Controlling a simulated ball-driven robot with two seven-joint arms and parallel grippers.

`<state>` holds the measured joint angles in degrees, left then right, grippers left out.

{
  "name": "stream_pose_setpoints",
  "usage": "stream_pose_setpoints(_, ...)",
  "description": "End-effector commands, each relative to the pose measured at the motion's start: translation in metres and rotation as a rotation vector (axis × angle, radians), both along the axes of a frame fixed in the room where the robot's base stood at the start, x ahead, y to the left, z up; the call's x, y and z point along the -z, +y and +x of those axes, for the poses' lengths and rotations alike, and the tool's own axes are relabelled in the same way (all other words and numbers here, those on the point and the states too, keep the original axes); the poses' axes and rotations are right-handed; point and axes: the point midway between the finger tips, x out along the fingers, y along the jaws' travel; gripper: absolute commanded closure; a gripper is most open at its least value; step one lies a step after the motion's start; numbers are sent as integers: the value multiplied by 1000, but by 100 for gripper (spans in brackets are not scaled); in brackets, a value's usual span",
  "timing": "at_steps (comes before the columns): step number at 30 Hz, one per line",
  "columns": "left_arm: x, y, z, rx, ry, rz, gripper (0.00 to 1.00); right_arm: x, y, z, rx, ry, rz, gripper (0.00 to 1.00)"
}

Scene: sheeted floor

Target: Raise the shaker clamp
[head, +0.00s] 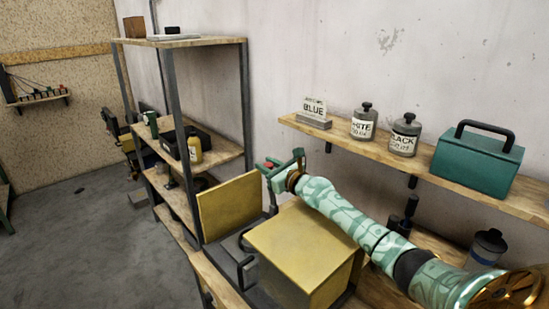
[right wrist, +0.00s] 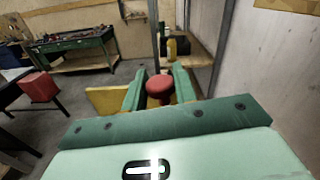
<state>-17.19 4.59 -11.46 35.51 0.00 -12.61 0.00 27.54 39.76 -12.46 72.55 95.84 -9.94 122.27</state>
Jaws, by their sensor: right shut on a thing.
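The paint shaker stands on the bench at lower middle in the head view, with a yellow box body (head: 305,240) and an upright yellow panel (head: 230,206) to its left. The clamp's red knob (head: 271,163) shows just above and between these. In the right wrist view, the red knob (right wrist: 159,86) sits between the two green fingers. My right gripper (head: 270,170) is shut on this knob, its arm reaching in from the lower right above the yellow body. The gripper hides most of the clamp below the knob. My left gripper is in neither view.
A wall shelf (head: 340,137) at right holds a BLUE sign, two lidded jars and a teal toolbox (head: 478,160). A metal-framed rack (head: 205,158) with a yellow bottle (head: 195,149) stands behind the shaker. A cup (head: 487,246) stands below the shelf.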

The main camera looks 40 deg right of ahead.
Motion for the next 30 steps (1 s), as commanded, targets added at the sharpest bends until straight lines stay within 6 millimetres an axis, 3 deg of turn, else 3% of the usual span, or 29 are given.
stream_pose_setpoints(6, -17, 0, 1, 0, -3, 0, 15, 4, 25, -2, -3, -12, -158, 100)
stream_pose_setpoints(15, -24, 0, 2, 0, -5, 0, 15, 16, 48, -4, -1, -26, -322, 100)
stream_pose_setpoints(30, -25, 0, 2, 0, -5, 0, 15, 21, 56, -5, -2, -32, -387, 100)
